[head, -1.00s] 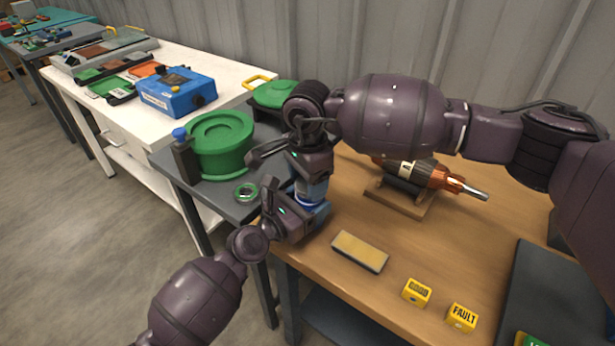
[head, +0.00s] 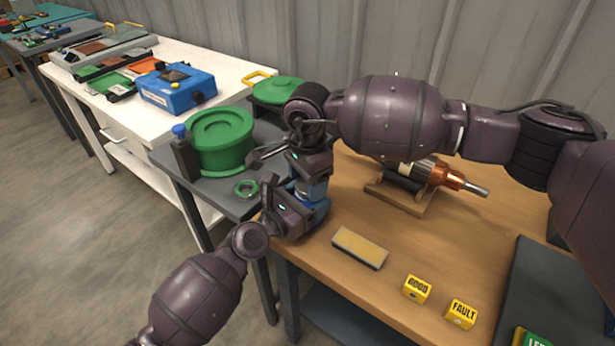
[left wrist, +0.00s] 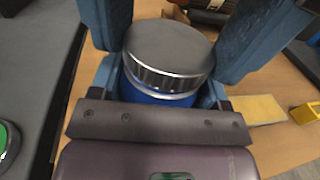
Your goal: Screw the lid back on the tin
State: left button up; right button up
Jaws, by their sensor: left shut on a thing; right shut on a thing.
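The tin (left wrist: 158,96) has a blue body and stands upright near the left edge of the wooden table; most of it is hidden in the head view. The grey lid (left wrist: 170,48) with a silver rim sits level on top of it in the left wrist view; I cannot tell how tight it is. My left gripper (head: 310,211) is shut around the tin's body from the side. My right gripper (head: 313,184) comes from above and is shut on the lid, its blue fingers on either side of it.
A rotor (head: 430,172) rests on a wooden stand at the back. A yellow-topped block (head: 360,248), a GOOD cube (head: 417,289) and a FAULT cube (head: 461,314) lie in front.

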pick_arm(q)
jog(key=c, duration=0.4)
jog(key=shift+c, duration=0.2)
pick_arm(e)
jog(key=m, duration=0.5)
jog(key=shift+w, duration=0.15)
jog(key=m, duration=0.5)
jog(key=shift+w+m, duration=0.1)
jog(key=shift+m, duration=0.3)
jog(key=m, duration=0.5)
jog(key=shift+w, duration=0.1)
jog(key=m, duration=0.6)
jog(key=shift+d, duration=0.1)
jog(key=m, duration=0.5)
jog(key=shift+d, duration=0.1)
jog(key=m, duration=0.5)
jog(key=shift+d+m, duration=0.1)
jog(key=shift+m, duration=0.3)
pick_arm(q)
jog(key=shift+f, duration=0.1)
pick_arm(e)
jog(key=m, duration=0.5)
jog(key=shift+m, duration=0.3)
jog(key=m, duration=0.4)
jog(key=shift+s+m, duration=0.2)
jog(key=shift+m, duration=0.1)
jog(key=o, duration=1)
jog(key=shift+d+f, duration=0.1)
jog(key=shift+c, duration=0.2)
notch_tip(320, 180, up, 12)
